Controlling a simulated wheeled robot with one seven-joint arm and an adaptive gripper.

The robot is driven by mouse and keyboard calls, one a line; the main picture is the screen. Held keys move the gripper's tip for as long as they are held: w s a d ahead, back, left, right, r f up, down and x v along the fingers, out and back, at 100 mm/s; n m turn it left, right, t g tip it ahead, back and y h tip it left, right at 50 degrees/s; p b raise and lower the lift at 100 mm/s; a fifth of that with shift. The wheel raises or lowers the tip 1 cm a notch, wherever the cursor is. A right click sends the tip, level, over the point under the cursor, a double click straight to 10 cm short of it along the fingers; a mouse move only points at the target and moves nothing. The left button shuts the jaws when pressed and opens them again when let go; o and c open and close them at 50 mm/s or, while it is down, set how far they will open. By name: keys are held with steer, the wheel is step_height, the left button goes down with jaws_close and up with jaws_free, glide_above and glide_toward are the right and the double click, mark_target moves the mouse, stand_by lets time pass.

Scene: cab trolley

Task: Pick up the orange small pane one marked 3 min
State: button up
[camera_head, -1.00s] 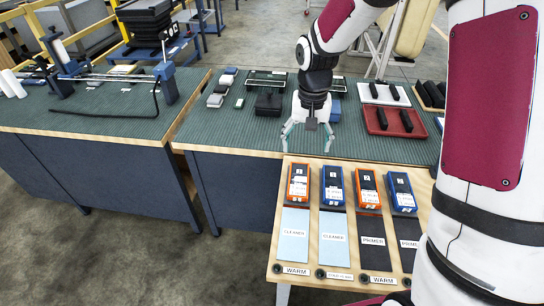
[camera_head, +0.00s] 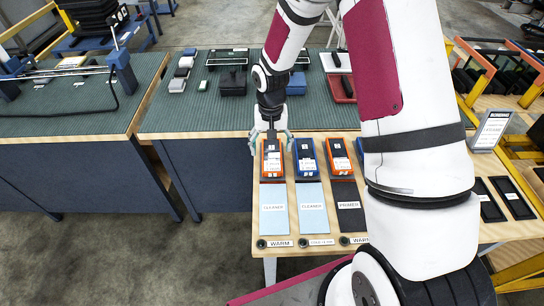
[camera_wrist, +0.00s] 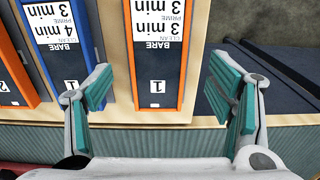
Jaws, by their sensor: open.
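The leftmost orange timer-like unit (camera_head: 272,160) stands at the back of the wooden board. In the wrist view this orange unit (camera_wrist: 178,55) shows upside down, with a white label reading 1, BARE, CLEAN 3 min, PRIME 3 min. My gripper (camera_head: 269,143) is at its far end, pointing down. In the wrist view my open gripper (camera_wrist: 165,98) has one teal-padded finger on each side of the unit, with a gap to each. A second orange unit (camera_head: 338,157) stands further right, past a blue one.
A blue unit (camera_head: 306,158) stands close beside the leftmost orange one; its label shows in the wrist view (camera_wrist: 58,30). Cleaner (camera_head: 274,215) and primer pads lie in front. The green-topped bench (camera_head: 180,118) is behind. My arm hides the board's right part.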

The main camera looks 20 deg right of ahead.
mark_target(272, 154)
step_height(272, 154, down, 3)
steer(key=shift+d+f, duration=0.1)
steer(key=shift+d, duration=0.05)
steer(key=c, duration=1.4)
